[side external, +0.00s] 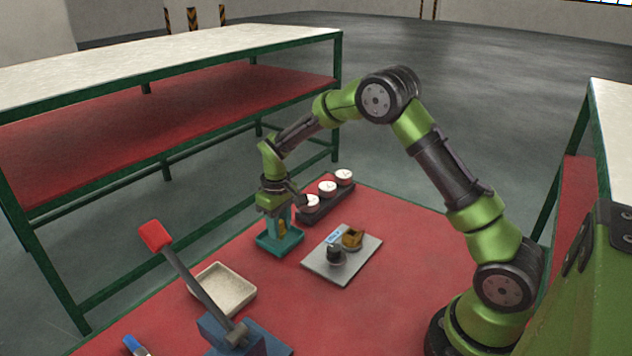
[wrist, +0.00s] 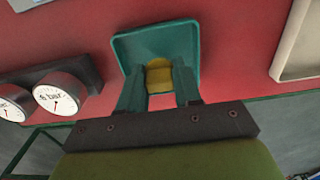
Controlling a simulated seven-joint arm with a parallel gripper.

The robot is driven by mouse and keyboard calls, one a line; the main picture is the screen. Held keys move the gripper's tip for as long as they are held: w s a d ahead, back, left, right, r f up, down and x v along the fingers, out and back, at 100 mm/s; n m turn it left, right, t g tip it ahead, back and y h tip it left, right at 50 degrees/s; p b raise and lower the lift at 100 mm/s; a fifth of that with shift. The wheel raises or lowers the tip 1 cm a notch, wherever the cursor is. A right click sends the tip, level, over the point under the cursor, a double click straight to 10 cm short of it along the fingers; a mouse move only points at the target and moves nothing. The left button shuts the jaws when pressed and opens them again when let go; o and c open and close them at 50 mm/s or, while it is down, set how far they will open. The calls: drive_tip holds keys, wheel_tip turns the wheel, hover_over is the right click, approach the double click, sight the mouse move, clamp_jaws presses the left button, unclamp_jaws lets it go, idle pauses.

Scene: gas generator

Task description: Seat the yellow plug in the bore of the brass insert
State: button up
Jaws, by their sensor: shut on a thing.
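The yellow plug (wrist: 159,78) is between the two teal fingers of my gripper (wrist: 160,92), which is shut on it. In the side view my gripper (side external: 281,222) points down over a small teal tray (side external: 268,245). The tray also shows behind the plug in the wrist view (wrist: 126,48). I cannot tell whether the plug still touches the tray floor. The brass insert (side external: 352,238) stands on a light grey plate (side external: 318,263), to the right of the tray and apart from my gripper. Its bore is too small to make out.
A dark round fitting (side external: 337,254) and a blue label share the plate. A rack of white gauges (side external: 328,188) stands close behind my gripper. A beige tray (side external: 226,290) and a red-handled lever (side external: 190,280) are at the front left. Red surface separates tray and plate.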

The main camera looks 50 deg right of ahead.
sight(280, 220)
drive_tip(key=shift+r, duration=2.9)
drive_tip(key=shift+d+r, duration=0.25)
drive_tip(key=shift+d, duration=0.05)
drive_tip(key=s+d+r, duration=0.2)
drive_tip(key=s+d, duration=0.2)
drive_tip(key=s, duration=0.3)
drive_tip(key=s+d+r, duration=0.2)
drive_tip(key=s+d, duration=0.2)
drive_tip(key=s, duration=0.4)
drive_tip(key=shift+s+r, duration=0.2)
drive_tip(key=shift+s, duration=0.05)
